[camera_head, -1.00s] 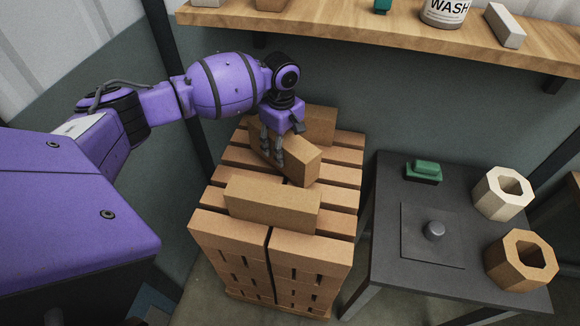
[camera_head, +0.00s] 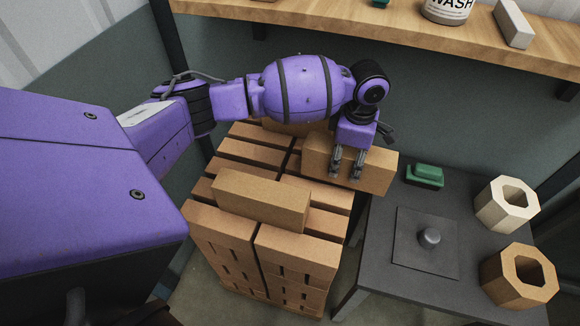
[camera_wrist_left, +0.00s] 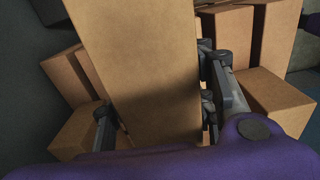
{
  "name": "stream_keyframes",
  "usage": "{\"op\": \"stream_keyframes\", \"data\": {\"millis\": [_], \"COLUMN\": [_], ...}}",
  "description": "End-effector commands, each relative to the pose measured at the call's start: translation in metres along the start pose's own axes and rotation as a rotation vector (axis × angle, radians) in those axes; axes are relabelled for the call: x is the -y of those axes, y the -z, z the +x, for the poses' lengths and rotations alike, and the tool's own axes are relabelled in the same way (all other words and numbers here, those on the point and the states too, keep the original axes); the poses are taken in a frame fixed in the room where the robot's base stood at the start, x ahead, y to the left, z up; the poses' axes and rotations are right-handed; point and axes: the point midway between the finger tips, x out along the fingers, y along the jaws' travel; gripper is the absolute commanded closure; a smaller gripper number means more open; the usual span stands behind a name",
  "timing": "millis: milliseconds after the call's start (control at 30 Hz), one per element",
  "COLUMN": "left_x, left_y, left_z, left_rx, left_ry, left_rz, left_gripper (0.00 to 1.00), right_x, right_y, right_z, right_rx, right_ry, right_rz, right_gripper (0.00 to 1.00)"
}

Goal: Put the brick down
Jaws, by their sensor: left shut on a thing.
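My left gripper (camera_head: 347,163) is shut on a tan brick (camera_head: 376,174) over the far right part of the brick stack (camera_head: 262,245). The held brick also fills the middle of the left wrist view (camera_wrist_left: 145,65), with gripper fingers on both sides of it. Its right end reaches out towards the dark table. I cannot tell whether its underside touches the stack. Another loose brick (camera_head: 260,202) lies across the near part of the stack top. A further brick (camera_head: 290,128) at the back is mostly hidden by my arm. My right gripper is not in view.
The dark table (camera_head: 385,277) on the right holds a green object (camera_head: 424,174), a plate with a knob (camera_head: 429,237), and two hollow blocks, one cream (camera_head: 507,204) and one tan (camera_head: 520,277). A wooden shelf (camera_head: 400,32) runs above the back.

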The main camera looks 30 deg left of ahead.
Motion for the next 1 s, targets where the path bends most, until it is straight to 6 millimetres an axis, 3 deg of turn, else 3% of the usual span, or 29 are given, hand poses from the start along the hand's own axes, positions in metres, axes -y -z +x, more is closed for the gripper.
{"op": "stream_keyframes", "data": {"millis": [133, 267, 800, 1000], "left_x": [-0.002, -0.002, 0.000, 0.002], "left_y": [0.001, 0.016, 0.133, 0.159], "left_z": [-0.004, -0.005, -0.006, -0.005], "left_rx": [0.003, 0.003, 0.001, 0.003], "left_ry": [-0.006, -0.009, -0.011, -0.009], "left_rz": [-0.029, -0.030, -0.030, -0.027], "left_gripper": [1.00, 1.00, 1.00, 1.00], "right_x": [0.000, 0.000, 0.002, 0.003], "right_y": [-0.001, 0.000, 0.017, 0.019], "right_z": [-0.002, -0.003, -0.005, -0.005], "right_rx": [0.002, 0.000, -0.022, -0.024], "right_ry": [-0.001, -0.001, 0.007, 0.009], "right_rz": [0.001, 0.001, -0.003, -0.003], "right_gripper": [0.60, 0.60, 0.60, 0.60]}}
